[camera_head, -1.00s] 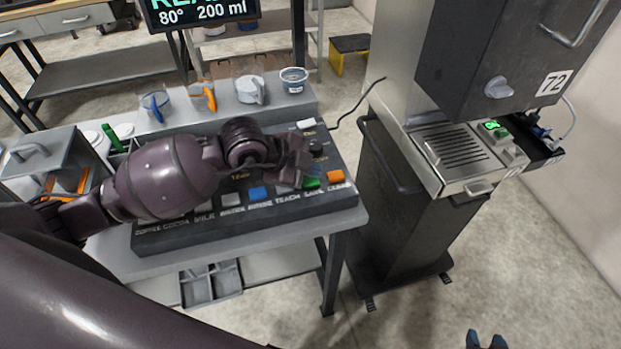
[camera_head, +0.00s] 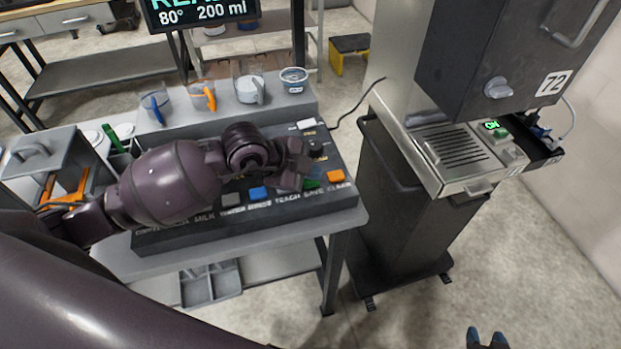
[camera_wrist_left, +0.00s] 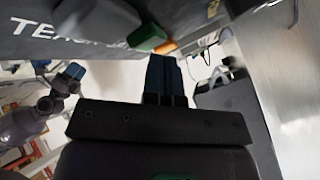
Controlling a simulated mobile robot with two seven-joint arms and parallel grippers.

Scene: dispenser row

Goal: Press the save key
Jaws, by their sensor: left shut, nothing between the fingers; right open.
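The save key (camera_head: 312,184) is the green key in the front row of the dark control panel (camera_head: 180,233), with the label SAVE below it. It also shows in the left wrist view (camera_wrist_left: 147,38), partly cut off from view. My left gripper (camera_head: 314,173) is shut and empty, with its fingertips just behind and above the green key in the head view. In the left wrist view its fingers (camera_wrist_left: 165,75) point toward the green and orange keys; I cannot tell whether they touch. My right gripper (camera_head: 487,341) is open at the bottom edge, away from the panel.
The orange clear key (camera_head: 336,176) is right beside the green key, and a blue key (camera_head: 258,193) lies further left. A black knob (camera_head: 316,148) and a white key (camera_head: 306,125) are behind. Several cups stand on the grey shelf at the back.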

